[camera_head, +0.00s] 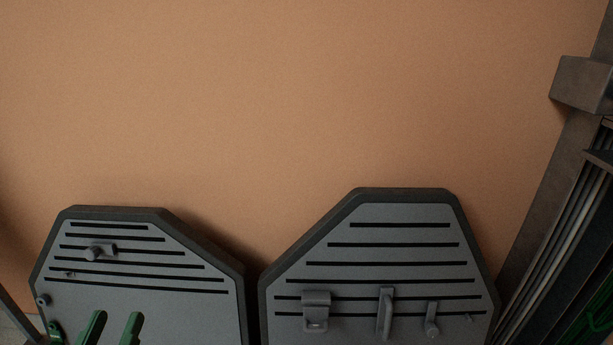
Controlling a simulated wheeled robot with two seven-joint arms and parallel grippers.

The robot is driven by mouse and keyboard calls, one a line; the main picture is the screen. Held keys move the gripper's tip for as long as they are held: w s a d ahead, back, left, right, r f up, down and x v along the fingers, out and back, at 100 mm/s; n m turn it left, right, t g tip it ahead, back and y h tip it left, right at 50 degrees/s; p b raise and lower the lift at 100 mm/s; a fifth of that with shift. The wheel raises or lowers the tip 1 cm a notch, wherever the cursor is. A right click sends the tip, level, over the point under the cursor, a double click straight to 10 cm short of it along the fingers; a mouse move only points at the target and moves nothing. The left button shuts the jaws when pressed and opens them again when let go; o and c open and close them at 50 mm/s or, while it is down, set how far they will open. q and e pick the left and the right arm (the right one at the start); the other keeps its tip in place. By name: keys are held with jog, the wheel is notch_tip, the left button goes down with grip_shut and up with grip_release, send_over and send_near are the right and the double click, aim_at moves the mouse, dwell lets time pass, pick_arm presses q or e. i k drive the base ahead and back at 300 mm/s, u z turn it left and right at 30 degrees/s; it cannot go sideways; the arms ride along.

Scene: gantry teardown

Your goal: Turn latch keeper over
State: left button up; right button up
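Several small grey parts are on two slotted dark panels, and I cannot tell for sure which is the latch keeper. A block-like grey part with a bent top (316,311) is on the right panel (398,214). An upright bar (385,313) and a small knobbed part (432,322) stand to its right. A short grey part with a round end (101,251) is on the left panel (115,220). My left gripper (113,328) shows two green fingers, apart and empty, over the left panel's lower part, below that short part.
A dark metal frame with rails (560,230) runs along the right edge. Small grey round fittings (43,300) are at the left panel's left side. The orange-brown surface (290,90) behind the panels is bare. A narrow gap separates the panels.

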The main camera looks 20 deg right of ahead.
aim_at(432, 329)
jog(key=k, duration=1)
